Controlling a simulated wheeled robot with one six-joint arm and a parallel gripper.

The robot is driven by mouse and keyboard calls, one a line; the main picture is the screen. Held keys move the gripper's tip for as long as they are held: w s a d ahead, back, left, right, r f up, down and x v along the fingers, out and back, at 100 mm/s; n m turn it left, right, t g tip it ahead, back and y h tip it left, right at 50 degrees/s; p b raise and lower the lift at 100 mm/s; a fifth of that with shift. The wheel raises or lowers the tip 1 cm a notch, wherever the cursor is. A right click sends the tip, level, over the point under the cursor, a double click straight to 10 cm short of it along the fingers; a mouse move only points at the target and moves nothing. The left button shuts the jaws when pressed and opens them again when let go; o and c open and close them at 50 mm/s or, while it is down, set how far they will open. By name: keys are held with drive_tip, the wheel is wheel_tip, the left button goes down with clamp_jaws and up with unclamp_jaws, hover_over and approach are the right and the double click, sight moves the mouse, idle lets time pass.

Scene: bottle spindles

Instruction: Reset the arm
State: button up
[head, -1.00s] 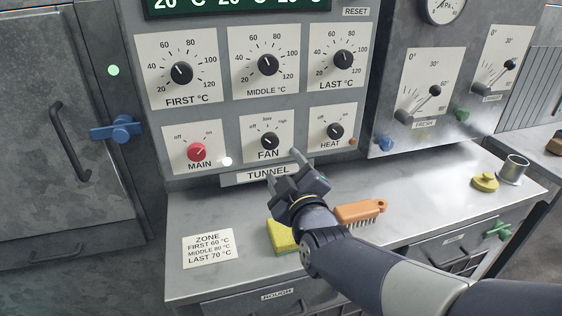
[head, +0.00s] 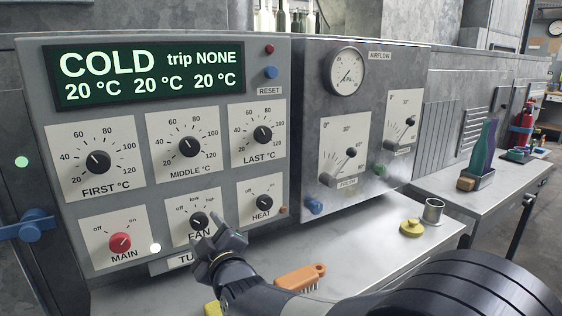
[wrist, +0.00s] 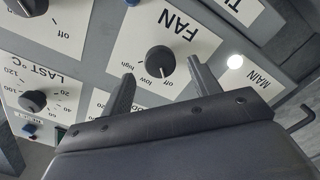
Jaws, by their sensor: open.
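My gripper (head: 209,236) is open and empty in front of the control panel (head: 215,112), near the FAN label and just below the FAN knob (head: 199,220). In the wrist view my gripper (wrist: 161,75) has its two fingers apart, with the black FAN knob (wrist: 160,60) showing in the gap between them. Whether a fingertip touches the panel cannot be told. The red MAIN knob (head: 120,243) is to the left, with a lit white lamp (head: 155,248) beside it. The HEAT knob (head: 264,203) is to the right. The display (head: 150,76) reads COLD, trip NONE, 20 °C three times.
A grey worktop (head: 345,250) lies below the panel. On it are an orange brush (head: 300,277), a yellow sponge (head: 212,308), a yellow knob-like piece (head: 411,228) and a metal cup (head: 433,210). An airflow panel (head: 366,110) with levers stands to the right.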

sight(201, 224)
drive_tip(key=x, duration=0.3)
drive_tip(key=shift+w+a, duration=0.15)
drive_tip(key=shift+w, duration=0.25)
drive_tip(key=shift+s, duration=0.1)
